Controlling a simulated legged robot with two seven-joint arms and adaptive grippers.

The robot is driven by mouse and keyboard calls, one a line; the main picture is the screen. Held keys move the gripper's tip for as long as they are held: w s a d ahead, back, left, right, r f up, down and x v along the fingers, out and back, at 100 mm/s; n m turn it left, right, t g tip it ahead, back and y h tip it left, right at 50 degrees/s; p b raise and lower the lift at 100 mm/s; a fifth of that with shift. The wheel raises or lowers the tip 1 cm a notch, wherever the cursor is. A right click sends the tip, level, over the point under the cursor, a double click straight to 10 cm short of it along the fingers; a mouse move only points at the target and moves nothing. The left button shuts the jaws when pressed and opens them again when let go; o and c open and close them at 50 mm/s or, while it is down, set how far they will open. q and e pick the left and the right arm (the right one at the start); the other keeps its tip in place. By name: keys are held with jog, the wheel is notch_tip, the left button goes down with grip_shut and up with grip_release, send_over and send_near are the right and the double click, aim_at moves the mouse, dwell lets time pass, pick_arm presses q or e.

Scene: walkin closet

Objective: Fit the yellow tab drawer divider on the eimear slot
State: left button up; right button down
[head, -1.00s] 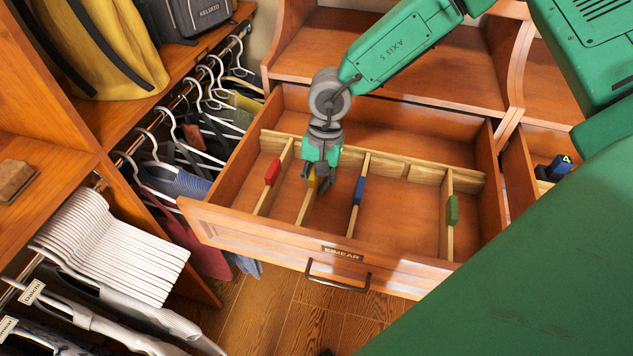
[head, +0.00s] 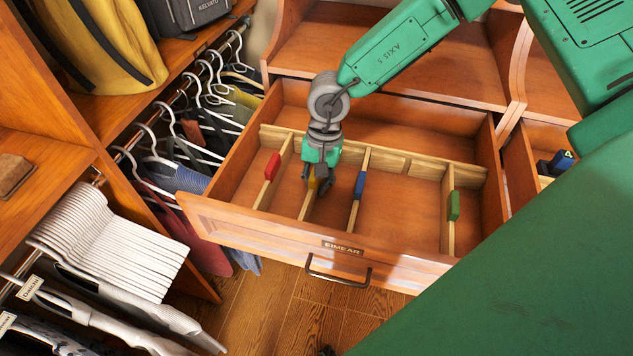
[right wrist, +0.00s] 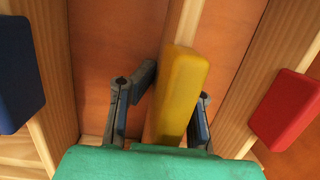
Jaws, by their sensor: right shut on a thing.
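The yellow tab divider (head: 306,206) stands in the open drawer labelled EIMEAR (head: 343,249), between the red tab divider (head: 271,168) and the blue tab divider (head: 360,186). My right gripper (head: 318,186) reaches down from above and is shut on the yellow tab, which it partly hides in the head view. In the right wrist view the yellow tab (right wrist: 183,85) lies between the fingers of this gripper (right wrist: 170,103), with its pale wooden strip running away beyond. I cannot tell whether the divider's ends sit fully in their slots. My left gripper is not in view.
A green tab divider (head: 453,207) stands at the drawer's right side. A slotted wooden rail (head: 410,167) crosses behind the dividers. White hangers (head: 110,250) and clothes crowd the left side. Another drawer with a blue-tabbed piece (head: 560,162) is at the right.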

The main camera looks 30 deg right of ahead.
jog(key=c, duration=1.6)
grip_release()
jog(key=shift+o, duration=0.2)
notch_tip(320, 180, up, 12)
jog(key=w+d, duration=0.1)
jog(key=d, duration=0.1)
jog(key=shift+f, duration=0.2)
jog(key=shift+d, duration=0.1)
